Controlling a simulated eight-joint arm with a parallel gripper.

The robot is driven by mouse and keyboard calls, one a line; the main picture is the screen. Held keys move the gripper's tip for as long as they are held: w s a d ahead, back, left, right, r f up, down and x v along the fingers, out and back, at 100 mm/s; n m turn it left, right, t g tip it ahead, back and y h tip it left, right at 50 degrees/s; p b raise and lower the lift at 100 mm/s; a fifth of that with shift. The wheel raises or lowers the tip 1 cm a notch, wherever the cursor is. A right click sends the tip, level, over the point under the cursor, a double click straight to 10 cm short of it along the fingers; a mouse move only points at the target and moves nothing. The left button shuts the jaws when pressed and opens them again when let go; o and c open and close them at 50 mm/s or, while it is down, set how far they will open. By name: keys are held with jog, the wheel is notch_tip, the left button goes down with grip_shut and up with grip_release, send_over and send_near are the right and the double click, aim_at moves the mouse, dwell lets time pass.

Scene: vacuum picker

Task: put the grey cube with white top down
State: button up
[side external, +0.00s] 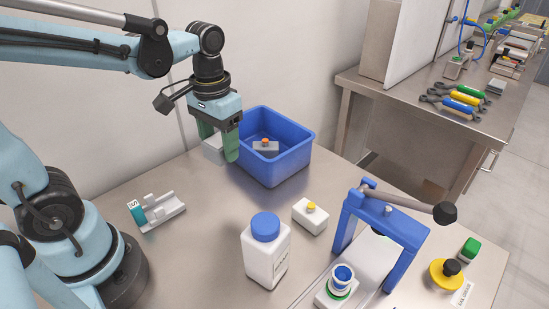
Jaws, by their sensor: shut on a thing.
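My gripper (218,147) points down at the left of the blue bin, with its green fingers closed on a pale grey cube (212,150). The cube sits between the fingers, and the front finger and the gripper body hide part of it, including its top. It appears to be above the steel table (195,205), but the exact gap cannot be told from this one view.
A white bottle with blue cap (266,255), a white block with yellow knob (310,218), a small grey holder (160,212) and a blue press frame (405,235) stand around.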

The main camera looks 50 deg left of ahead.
jog(key=w+d+r, duration=0.2)
jog(key=w+d, duration=0.5)
jog(key=w, duration=0.6)
jog(key=w+d+f+m, duration=0.1)
jog(key=w+d+f, duration=0.3)
jog(key=w+d, duration=0.65)
jog(key=f, duration=0.3)
jog(key=s+d+f, duration=0.1)
jog(key=f, duration=0.2)
jog(key=d+f, duration=0.1)
jog(key=f, duration=0.3)
jog(key=shift+s, duration=0.2)
jog(key=o, duration=1.1)
jog(key=shift+f, duration=0.1)
